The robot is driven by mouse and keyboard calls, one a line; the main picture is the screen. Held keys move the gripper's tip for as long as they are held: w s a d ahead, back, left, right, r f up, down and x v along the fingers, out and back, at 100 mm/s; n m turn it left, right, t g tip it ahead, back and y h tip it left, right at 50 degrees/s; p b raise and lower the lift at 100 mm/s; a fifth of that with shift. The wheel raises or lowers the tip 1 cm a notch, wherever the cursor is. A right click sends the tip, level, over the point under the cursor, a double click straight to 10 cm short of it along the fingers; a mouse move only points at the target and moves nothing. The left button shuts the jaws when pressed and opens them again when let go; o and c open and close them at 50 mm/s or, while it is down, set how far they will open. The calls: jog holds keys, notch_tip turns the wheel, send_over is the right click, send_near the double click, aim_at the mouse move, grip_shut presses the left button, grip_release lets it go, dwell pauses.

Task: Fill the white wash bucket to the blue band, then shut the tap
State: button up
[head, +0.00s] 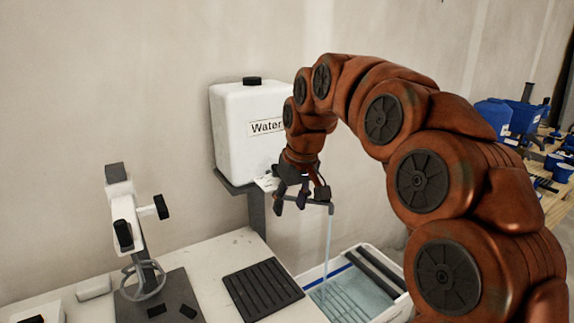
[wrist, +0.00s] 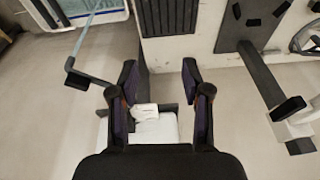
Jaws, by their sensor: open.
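The white wash bucket (head: 402,305) stands at the lower right of the head view, with a blue band (head: 328,276) along its inner wall. Pale blue water (head: 350,298) lies in it; its surface looks a little below the band, but I cannot judge the gap exactly. A thin water stream (head: 328,245) falls from the grey tap spout (head: 318,203) into the bucket. The spout also shows in the wrist view (wrist: 95,79). My gripper (head: 290,205) is open beside the tap, its fingers apart in the wrist view (wrist: 161,80). The tap handle is not clearly visible.
A white water tank (head: 232,130) stands on a grey wall bracket (head: 257,212). A black ribbed mat (head: 262,290) and a white-and-black stand (head: 130,225) are on the pale bench (head: 205,262), left of the bucket. Blue containers (head: 510,118) stand at the far right.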

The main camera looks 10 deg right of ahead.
jog(key=w+d+r+t+p, duration=0.1)
jog(key=w+d+r+p, duration=0.15)
jog(key=w, duration=0.45)
jog(key=w+d+r+t+p, duration=0.1)
jog(key=w+r, duration=0.2)
jog(key=w, duration=0.4)
jog(key=shift+m, duration=0.3)
jog(key=shift+p+x, duration=0.85)
jog(key=shift+x, duration=2.8)
jog(key=shift+d, duration=0.1)
jog(key=shift+c, duration=0.3)
grip_shut()
